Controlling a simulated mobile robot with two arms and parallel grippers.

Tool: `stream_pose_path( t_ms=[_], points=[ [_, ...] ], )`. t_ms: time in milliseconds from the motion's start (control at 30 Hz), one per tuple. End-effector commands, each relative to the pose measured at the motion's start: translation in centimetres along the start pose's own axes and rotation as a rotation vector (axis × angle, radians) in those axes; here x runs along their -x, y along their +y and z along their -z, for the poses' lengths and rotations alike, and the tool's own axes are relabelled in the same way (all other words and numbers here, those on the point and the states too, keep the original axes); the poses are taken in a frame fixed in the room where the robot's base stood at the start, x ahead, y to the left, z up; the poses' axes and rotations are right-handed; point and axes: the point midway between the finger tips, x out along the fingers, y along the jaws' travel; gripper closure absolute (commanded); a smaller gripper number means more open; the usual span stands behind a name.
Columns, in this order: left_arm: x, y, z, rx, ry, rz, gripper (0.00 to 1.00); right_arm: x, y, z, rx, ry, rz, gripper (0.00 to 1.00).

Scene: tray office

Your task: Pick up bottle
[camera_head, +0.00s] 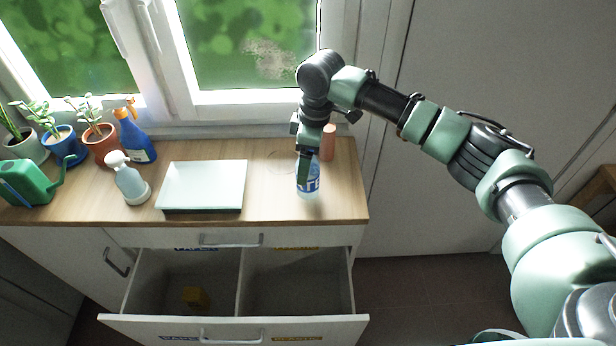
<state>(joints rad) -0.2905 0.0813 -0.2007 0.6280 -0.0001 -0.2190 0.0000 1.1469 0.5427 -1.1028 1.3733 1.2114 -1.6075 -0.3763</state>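A clear bottle (309,187) with a blue and white label stands upright near the front right of the wooden counter. My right gripper (304,172) reaches down over it from above and hides its upper part. I cannot tell whether the fingers touch the bottle or are closed on it. My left gripper is not in view.
A reddish cylinder (328,142) stands just behind the gripper. A white flat box (203,184), spray bottles (134,138) (129,182), potted plants and a green watering can (28,181) fill the left.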

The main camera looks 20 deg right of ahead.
Motion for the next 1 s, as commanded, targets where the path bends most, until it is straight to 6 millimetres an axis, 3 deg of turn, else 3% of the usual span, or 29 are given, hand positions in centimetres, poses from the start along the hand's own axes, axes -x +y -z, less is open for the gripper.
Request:
stream_pose_path(
  t_ms=[67, 333, 733, 867, 1000],
  points=[
    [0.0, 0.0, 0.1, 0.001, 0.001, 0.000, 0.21, 0.0, 0.0, 0.0, 0.000, 0.000, 0.000, 0.24],
    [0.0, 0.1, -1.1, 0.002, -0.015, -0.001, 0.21, 0.0, 0.0, 0.0, 0.000, 0.000, 0.000, 0.99],
    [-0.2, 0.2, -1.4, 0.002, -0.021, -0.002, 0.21, 0.6, 0.1, 0.1, 0.000, 0.002, -0.002, 1.00],
    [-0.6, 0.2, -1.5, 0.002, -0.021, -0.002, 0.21, 2.0, 0.1, 0.3, 0.000, 0.003, -0.004, 1.00],
    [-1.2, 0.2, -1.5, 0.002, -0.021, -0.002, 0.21, 4.8, 0.1, 0.7, 0.002, 0.006, -0.004, 1.00]
  ],
)
